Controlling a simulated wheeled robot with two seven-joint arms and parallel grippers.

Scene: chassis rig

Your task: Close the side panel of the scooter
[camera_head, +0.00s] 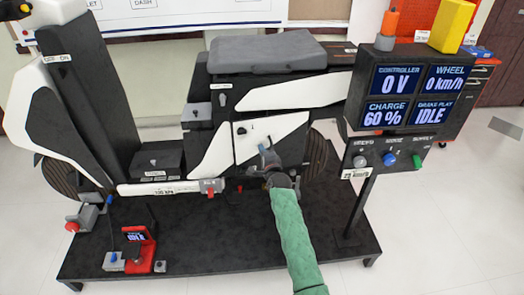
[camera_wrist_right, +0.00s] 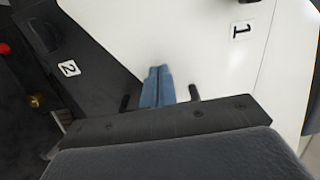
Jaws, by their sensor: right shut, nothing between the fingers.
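The scooter's white side panel (camera_head: 285,126) is in the middle of the scooter's body, below the seat, in the head view. It looks roughly in line with the body; I cannot tell whether it is fully closed. In the right wrist view the panel (camera_wrist_right: 225,75) fills the upper right and bears a label 1. My right gripper (camera_head: 266,150) is in front of the panel's lower part. Its blue fingertips (camera_wrist_right: 157,86) are together and empty, pointing at the white surface; I cannot tell whether they touch it. My left gripper is not in view.
The scooter's grey seat (camera_head: 268,54) is above the panel. A display console (camera_head: 408,92) on a post stands to the right. The black platform (camera_head: 220,242) carries the scooter, with a small red device (camera_head: 140,249) at front left. A dark part with label 2 (camera_wrist_right: 68,68) borders the panel.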

